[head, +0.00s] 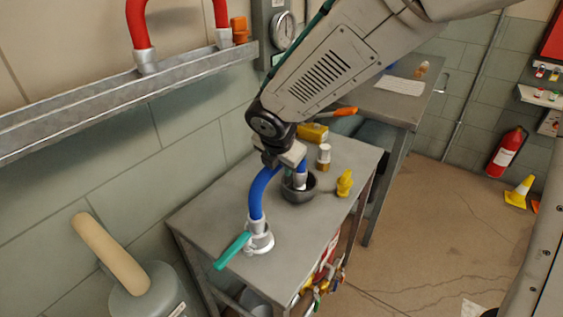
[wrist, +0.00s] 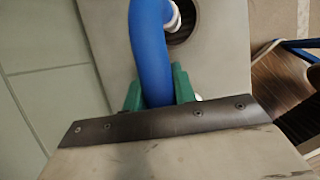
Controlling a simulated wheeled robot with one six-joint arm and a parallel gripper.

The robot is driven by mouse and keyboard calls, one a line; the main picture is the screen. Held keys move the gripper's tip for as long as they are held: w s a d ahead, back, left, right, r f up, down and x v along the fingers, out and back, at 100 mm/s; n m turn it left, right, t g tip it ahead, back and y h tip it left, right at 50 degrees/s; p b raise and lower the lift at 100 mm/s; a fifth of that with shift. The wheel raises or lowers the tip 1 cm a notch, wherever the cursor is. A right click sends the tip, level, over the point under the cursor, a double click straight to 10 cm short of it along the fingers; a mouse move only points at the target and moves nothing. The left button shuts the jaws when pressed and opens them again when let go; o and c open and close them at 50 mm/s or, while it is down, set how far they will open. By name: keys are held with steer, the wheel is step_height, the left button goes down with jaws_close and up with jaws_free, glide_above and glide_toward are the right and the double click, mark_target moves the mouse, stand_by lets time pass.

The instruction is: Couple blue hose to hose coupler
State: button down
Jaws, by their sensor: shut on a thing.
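The blue hose (head: 262,190) arcs above the grey table. Its left end meets a pale coupler-like fitting (head: 259,240) with a teal lever; I cannot tell whether it is locked there. Its other end has a white collar and hangs at the dark round bowl (head: 300,190); I cannot tell if it touches. My gripper (head: 289,172) is over the table, shut on the hose near this end. In the wrist view the green fingers of my gripper (wrist: 158,88) sit either side of the hose (wrist: 150,50), with the white collar and dark opening beyond.
On the grey table (head: 205,215) stand a small white-and-brown bottle (head: 324,156), a yellow object (head: 345,183) and a yellow box (head: 313,133). A metal rail (head: 110,92) with a red hose (head: 138,25) runs along the wall. A pale rounded handle (head: 108,252) rises at the lower left.

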steer(key=shift+f, duration=0.35)
stand_by(0.8)
stand_by(0.4)
steer(key=c, duration=0.6)
jaws_free()
steer(key=shift+c, duration=0.2)
steer(key=shift+r, duration=3.5)
